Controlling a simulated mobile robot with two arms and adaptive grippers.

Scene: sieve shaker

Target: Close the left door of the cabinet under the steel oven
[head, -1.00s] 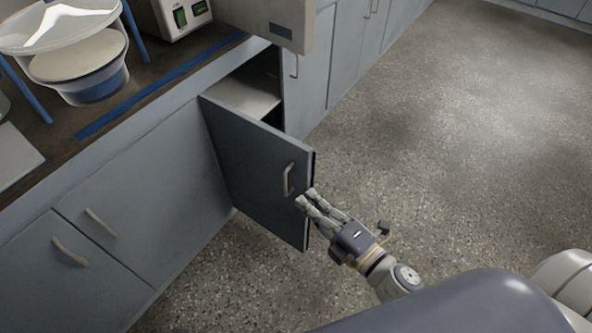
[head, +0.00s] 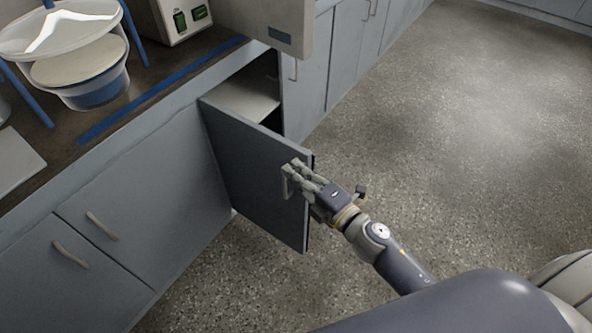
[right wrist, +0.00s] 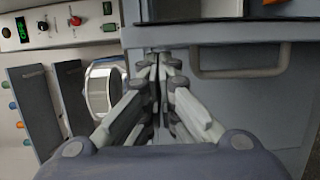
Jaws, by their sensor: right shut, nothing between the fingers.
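The left cabinet door (head: 245,170) stands wide open in the head view, swung out over the floor, with a pale bar handle (head: 287,182) near its free edge. My right gripper (head: 292,167) is shut and empty. Its fingertips overlap the top of the handle in the head view; whether they touch the door is unclear. In the right wrist view its closed fingers (right wrist: 159,62) point ahead beside a grey panel with a bar handle (right wrist: 240,73). A pale steel housing (head: 290,15), probably the oven, partly shows above the open cabinet. My left gripper is out of view.
The open cabinet compartment (head: 250,98) shows a pale shelf. The bench (head: 60,138) carries a clear bowl-like vessel (head: 85,80) and a device with green switches (head: 183,15). Speckled floor (head: 440,140) is clear to the right.

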